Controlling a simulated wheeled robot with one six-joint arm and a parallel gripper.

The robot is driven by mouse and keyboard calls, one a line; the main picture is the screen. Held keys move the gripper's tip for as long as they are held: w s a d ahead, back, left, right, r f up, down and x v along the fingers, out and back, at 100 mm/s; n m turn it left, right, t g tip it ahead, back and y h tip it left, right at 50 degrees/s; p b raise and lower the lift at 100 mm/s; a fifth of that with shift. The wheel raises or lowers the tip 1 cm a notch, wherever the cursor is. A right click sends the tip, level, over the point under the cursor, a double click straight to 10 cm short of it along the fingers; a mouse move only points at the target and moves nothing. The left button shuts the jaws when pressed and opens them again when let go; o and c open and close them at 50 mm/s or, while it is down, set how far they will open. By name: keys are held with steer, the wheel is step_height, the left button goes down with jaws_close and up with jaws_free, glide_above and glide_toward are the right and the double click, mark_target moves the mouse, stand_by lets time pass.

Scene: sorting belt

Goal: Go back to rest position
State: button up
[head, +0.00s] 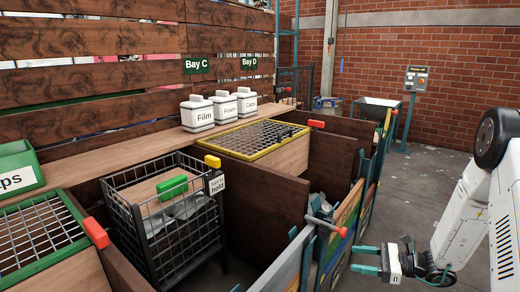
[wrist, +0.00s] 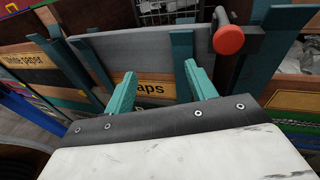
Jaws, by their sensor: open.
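My gripper (head: 366,259) is at the lower right of the head view, at the end of my white arm. Its two teal fingers are apart with nothing between them. In the wrist view my gripper (wrist: 160,85) also shows open and empty. Beyond its fingers there is a bay front with a yellow label (wrist: 150,89) ending in "aps", partly covered by the fingers. A lever with a red knob (head: 342,231) stands close above and left of the gripper in the head view; the red knob (wrist: 229,40) is right of the fingers in the wrist view.
A black wire basket (head: 203,246) holding items stands in one bay at left centre. A yellow-framed grid (head: 297,132) covers a farther bay. White canisters (head: 197,114) line the shelf. A post with a control box (head: 416,78) stands at the back.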

steer(key=s+a+r+n+g+h, duration=0.2)
steer(key=s+r+n+h, duration=0.5)
steer(key=s+r+n, duration=0.4)
steer(key=s+a+r+n+g+h, duration=0.3)
steer(key=s+r+n+h, duration=0.5)
steer(key=s+r, duration=0.7)
steer(key=shift+s+a+r+n, duration=0.2)
steer(key=shift+s+r+n, duration=0.2)
steer(key=shift+s+n, duration=1.55)
steer(key=shift+s+m, duration=0.5)
steer(key=shift+m, duration=0.05)
